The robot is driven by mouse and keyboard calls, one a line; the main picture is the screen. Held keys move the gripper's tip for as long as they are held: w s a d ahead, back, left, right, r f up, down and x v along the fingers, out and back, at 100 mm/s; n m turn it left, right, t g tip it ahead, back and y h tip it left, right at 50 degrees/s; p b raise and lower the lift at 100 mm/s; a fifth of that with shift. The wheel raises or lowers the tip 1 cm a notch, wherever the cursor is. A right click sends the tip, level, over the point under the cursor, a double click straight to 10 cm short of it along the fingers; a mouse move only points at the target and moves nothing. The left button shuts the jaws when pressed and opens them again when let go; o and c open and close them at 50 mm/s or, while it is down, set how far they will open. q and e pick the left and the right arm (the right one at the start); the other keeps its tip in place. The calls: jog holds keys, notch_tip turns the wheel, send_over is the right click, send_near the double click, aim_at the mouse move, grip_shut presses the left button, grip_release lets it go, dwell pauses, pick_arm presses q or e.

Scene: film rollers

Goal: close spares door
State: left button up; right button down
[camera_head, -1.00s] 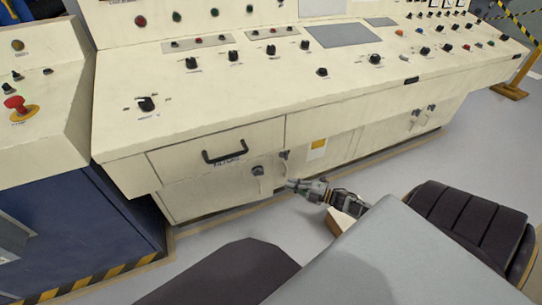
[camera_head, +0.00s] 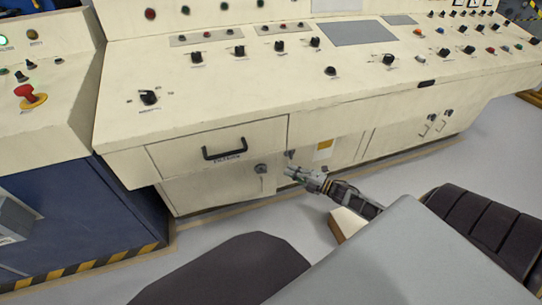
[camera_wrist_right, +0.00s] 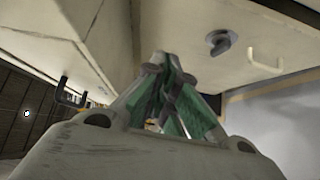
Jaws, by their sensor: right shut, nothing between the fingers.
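A cream door (camera_head: 212,190) sits low in the desk front, under a drawer, with a dark round knob (camera_head: 262,168) near its right edge. I cannot read a spares label, and cannot tell if this door is fully flush. My right gripper (camera_head: 290,172) is shut and empty, just right of the knob, close to the desk front. I cannot tell whether it touches anything. Its shut green-padded fingers (camera_wrist_right: 168,92) show in the right wrist view, with a dark knob (camera_wrist_right: 220,42) beyond them to the right. My left gripper is not in view.
A drawer with a black handle (camera_head: 224,149) is above the door. The control desk (camera_head: 225,95) overhangs it.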

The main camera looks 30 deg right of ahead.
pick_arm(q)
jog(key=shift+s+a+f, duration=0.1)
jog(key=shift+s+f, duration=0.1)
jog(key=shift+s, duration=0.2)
pick_arm(e)
jog(key=shift+w+d+f, duration=0.1)
jog(key=shift+d+f, duration=0.15)
jog(key=shift+f, duration=0.05)
jog(key=shift+w, duration=0.1)
pick_arm(q)
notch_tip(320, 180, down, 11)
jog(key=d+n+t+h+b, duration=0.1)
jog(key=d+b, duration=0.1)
jog(key=b, duration=0.3)
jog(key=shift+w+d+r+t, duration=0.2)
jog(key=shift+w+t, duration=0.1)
pick_arm(e)
jog(key=w+d+x, duration=0.1)
jog(key=d+x, duration=0.1)
jog(key=x, duration=1)
jog(key=shift+w+d, duration=0.2)
jog(key=shift+w, duration=0.2)
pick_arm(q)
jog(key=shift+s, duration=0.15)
pick_arm(e)
jog(key=shift+f, duration=0.1)
jog(key=shift+w+d, duration=0.1)
